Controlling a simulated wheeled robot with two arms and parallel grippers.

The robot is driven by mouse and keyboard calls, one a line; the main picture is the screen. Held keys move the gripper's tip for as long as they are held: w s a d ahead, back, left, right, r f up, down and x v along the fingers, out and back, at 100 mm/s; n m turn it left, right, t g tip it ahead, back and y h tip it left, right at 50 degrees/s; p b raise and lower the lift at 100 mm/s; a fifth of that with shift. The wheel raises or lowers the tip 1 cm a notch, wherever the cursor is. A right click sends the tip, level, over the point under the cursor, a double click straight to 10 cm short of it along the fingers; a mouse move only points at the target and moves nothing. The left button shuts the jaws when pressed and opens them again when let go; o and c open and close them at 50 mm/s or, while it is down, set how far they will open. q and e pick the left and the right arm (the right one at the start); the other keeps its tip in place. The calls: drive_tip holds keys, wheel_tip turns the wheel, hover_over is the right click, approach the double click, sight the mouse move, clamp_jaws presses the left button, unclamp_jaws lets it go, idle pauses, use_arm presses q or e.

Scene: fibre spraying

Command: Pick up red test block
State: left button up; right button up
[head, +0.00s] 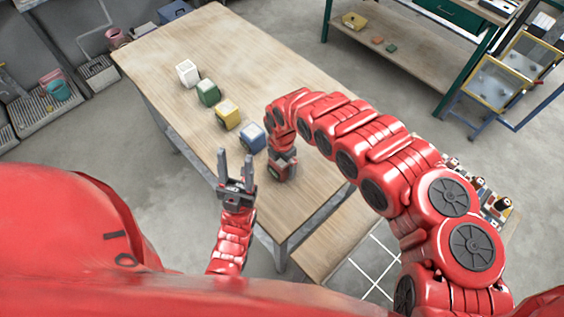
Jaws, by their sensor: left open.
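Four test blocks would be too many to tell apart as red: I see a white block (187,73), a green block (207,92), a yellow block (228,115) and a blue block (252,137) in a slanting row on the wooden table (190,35). My left gripper (236,164) is open and empty, fingers up, near the table's front-left edge.
A green-framed workbench (400,60) with a lower shelf stands at the back right. Yellow-framed racks (495,82) are at the far right. Grey sinks with buckets (58,88) line the left wall. The back of the table is mostly clear.

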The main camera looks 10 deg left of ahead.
drive_tip(key=shift+s+d+f, duration=0.1)
drive_tip(key=shift+f, duration=0.25)
clamp_jaws()
idle(0.3)
